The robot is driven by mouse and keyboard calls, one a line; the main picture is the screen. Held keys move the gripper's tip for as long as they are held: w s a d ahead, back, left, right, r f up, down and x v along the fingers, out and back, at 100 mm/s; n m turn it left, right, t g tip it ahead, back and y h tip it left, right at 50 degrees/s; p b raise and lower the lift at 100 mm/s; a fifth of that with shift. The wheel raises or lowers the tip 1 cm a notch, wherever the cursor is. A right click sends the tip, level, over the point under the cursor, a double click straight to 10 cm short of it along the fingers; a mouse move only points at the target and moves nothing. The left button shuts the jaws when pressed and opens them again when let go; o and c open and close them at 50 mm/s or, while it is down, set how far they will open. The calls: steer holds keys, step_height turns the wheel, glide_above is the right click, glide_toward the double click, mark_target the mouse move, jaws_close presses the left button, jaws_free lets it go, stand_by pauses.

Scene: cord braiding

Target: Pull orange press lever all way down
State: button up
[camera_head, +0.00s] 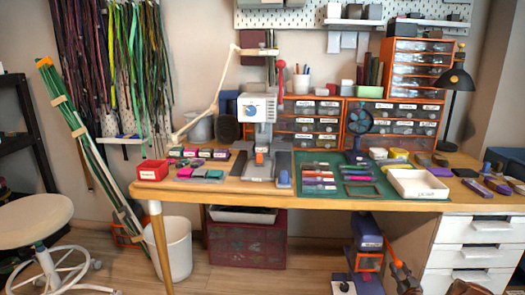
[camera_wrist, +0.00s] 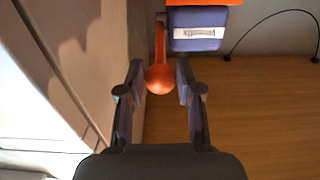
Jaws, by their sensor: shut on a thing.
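The orange press lever (camera_wrist: 159,42) ends in a round orange knob (camera_wrist: 160,80), seen in the wrist view. My gripper (camera_wrist: 160,72) has one finger on each side of the knob and is shut on it. The lever runs from the knob toward the top of the picture, beside a purple-blue block (camera_wrist: 196,44) with a white label. In the head view, a purple and orange device (camera_head: 368,241) stands low under the table's right part, with an orange bar (camera_head: 402,272) beside it.
The wooden table (camera_head: 320,203) carries many small items and a white press-like machine (camera_head: 258,108) with a red lever (camera_head: 280,77). A white drawer unit (camera_head: 468,256) stands at the lower right. Open wooden floor (camera_wrist: 260,120) shows right of my gripper, with a thin black cable (camera_wrist: 262,17).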

step_height(320, 180, down, 2)
steer(key=shift+s+f, duration=0.1)
steer(key=shift+w+f, duration=0.15)
steer(key=shift+f, duration=0.65)
steer(key=shift+w+f, duration=0.1)
steer(key=shift+f, duration=0.65)
jaws_close()
steer(key=shift+r, duration=0.1)
steer(key=s+f+p, duration=0.1)
steer(key=s+f, duration=0.5)
steer(key=f, duration=0.3)
steer(key=shift+s+a+f+p, duration=0.25)
steer(key=shift+f+p, duration=0.05)
steer(key=shift+p, duration=0.1)
